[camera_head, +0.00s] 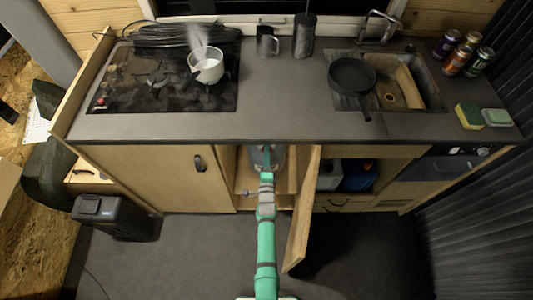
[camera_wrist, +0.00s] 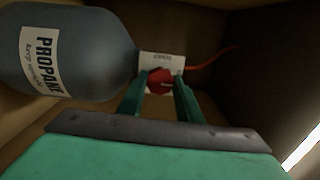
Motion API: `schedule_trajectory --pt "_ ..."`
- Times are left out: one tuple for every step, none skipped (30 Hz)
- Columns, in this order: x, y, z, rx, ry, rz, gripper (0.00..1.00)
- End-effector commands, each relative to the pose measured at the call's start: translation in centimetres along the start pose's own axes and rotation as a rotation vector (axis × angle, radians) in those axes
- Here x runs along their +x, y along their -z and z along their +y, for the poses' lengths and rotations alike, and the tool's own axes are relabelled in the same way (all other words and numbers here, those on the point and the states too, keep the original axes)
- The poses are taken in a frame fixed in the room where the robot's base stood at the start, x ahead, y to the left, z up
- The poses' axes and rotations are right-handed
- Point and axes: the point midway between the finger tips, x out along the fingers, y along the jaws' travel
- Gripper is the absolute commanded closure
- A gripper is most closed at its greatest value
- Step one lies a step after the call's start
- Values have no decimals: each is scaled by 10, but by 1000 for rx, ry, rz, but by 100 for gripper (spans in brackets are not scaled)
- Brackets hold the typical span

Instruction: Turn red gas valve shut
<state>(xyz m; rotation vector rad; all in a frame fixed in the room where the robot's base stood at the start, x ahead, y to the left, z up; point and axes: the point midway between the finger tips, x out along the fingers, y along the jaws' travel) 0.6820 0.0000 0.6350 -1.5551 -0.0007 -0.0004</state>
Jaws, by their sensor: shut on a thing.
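The red gas valve (camera_wrist: 159,80) is at the neck of a grey propane bottle (camera_wrist: 85,50) in the wrist view, with the bottle lying sideways in that picture. My gripper (camera_wrist: 161,88) has its two green fingers on either side of the red valve, shut on it. A red hose (camera_wrist: 212,62) runs off to the right from the valve. In the head view, my arm reaches into the open lower cabinet, where the grey bottle (camera_head: 256,158) shows partly. The valve is hidden there behind my arm and the counter.
The open cabinet door (camera_head: 302,215) stands just right of my arm. The counter (camera_head: 290,122) overhangs the cabinet. A pot (camera_head: 207,66) steams on the stove (camera_head: 140,85). A pan (camera_head: 352,76) rests at the sink. A black box (camera_head: 115,215) stands on the floor at left.

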Motion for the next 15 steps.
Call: schedule_trajectory --pt "0 0 1 2 -2 1 90" --pt "0 0 1 2 -2 1 90" --pt "0 1 1 2 -2 1 90" --pt "0 0 1 1 -2 1 63" --pt "0 0 1 1 -2 1 56" --pt "0 0 1 1 -2 1 49" --pt "0 0 1 1 -2 1 49" --pt "0 0 1 1 -2 1 49" --pt "0 0 1 1 -2 1 49" --pt "0 0 1 0 -2 1 49" --pt "0 0 1 0 -2 1 49" --pt "0 0 1 0 -2 1 49" --pt "0 0 1 0 -1 1 49" --pt "0 0 0 0 -1 0 49" --pt "-1 0 1 0 -1 0 49"
